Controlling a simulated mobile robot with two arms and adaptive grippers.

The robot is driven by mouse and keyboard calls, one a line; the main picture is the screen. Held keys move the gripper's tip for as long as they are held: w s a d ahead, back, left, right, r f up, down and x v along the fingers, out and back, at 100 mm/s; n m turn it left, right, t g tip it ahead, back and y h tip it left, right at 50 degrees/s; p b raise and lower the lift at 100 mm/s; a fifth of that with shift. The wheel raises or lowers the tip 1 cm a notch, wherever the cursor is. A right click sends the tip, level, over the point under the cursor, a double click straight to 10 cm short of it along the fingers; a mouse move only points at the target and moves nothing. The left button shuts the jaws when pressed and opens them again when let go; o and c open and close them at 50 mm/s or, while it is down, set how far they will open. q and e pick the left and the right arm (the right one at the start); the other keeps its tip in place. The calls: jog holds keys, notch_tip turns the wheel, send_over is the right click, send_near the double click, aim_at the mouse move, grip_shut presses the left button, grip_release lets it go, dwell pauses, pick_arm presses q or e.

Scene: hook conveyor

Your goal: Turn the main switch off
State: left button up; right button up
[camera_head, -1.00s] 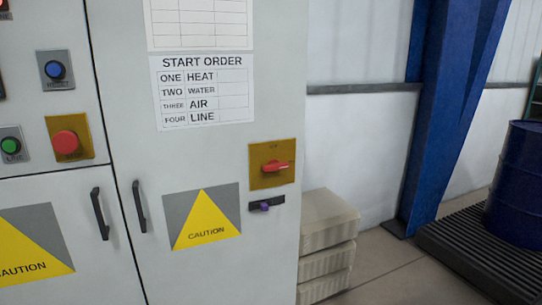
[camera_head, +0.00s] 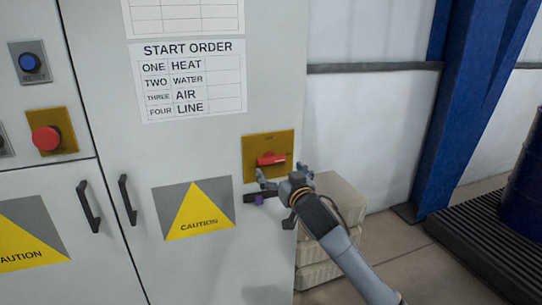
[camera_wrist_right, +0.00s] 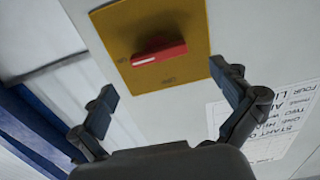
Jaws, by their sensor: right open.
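The main switch has a red handle (camera_head: 270,158) on a yellow plate (camera_head: 257,142), on the front of the grey cabinet near its right edge. The handle lies about horizontal. In the right wrist view the red handle (camera_wrist_right: 159,55) and yellow plate (camera_wrist_right: 190,25) show ahead of the fingers. My right gripper (camera_head: 282,175) is open and empty, just in front of and below the handle. In the right wrist view the open fingers (camera_wrist_right: 168,100) stand apart, with the handle beyond them; I see no contact. My left gripper is not in view.
A small black latch with a purple part (camera_head: 259,199) sits below the switch, partly behind my gripper. A red push button (camera_head: 46,139) and door handles (camera_head: 128,199) are to the left. Pale stacked crates (camera_head: 338,195) stand at the right, near a blue column (camera_head: 455,120).

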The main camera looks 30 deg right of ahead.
aim_at(272, 160)
jog(key=p+x, duration=0.1)
jog(key=x, duration=0.6)
jog(key=shift+c, duration=0.4)
jog(key=c, duration=1)
